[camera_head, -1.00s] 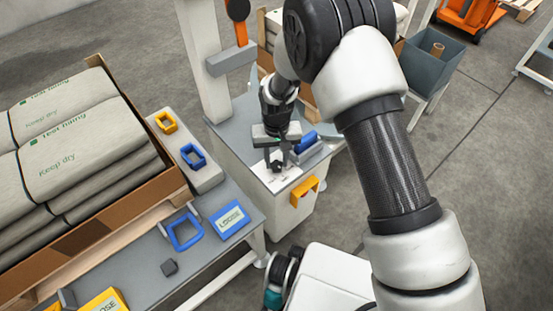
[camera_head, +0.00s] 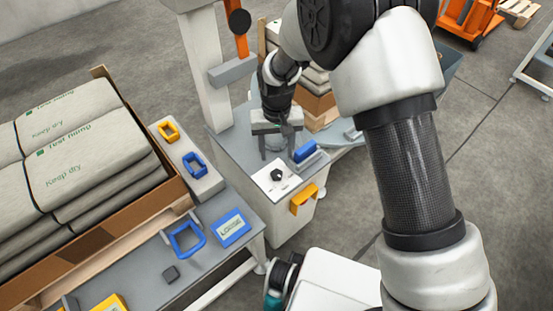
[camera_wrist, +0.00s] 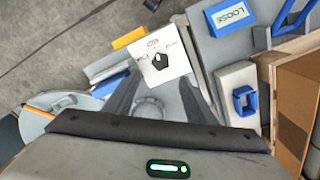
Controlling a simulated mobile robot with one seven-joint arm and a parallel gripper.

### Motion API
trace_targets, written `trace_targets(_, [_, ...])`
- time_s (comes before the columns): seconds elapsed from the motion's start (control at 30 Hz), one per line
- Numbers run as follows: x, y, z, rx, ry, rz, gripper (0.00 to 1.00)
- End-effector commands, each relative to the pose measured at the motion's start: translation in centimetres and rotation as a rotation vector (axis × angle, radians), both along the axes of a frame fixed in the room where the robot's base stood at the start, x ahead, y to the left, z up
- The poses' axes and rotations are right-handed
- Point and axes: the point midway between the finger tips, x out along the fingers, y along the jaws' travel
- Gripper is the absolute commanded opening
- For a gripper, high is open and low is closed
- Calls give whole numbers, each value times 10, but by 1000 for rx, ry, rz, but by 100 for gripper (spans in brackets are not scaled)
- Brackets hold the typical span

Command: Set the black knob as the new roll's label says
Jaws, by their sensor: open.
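The black knob (camera_head: 277,175) sits on a white dial plate (camera_head: 268,184) on top of the grey cabinet; it also shows in the wrist view (camera_wrist: 160,61). The marks around it are too small to read. My gripper (camera_head: 277,147) is open and empty, behind and above the knob, apart from it. In the wrist view its two fingers (camera_wrist: 162,82) spread below the plate. A blue cylinder (camera_head: 305,151) lies in a grey holder to the right of my gripper. I cannot tell whether it is the new roll, and I see no roll label that I can read.
A yellow handle (camera_head: 303,199) juts from the cabinet front. A grey post (camera_head: 203,75) stands behind left. Sacks (camera_head: 65,125) fill a carton at left.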

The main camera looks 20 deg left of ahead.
Motion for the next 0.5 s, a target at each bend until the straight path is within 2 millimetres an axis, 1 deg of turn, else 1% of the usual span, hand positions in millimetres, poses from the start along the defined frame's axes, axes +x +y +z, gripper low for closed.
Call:
trace_targets(0.03, [1, 0, 16, 2, -2, 0, 50])
trace_targets(0.2, [0, 0, 51, 2, -1, -1, 50])
trace_targets(0.33, [0, 0, 68, 1, 0, -1, 50])
trace_targets(0.5, [0, 0, 78, 1, 0, -1, 50])
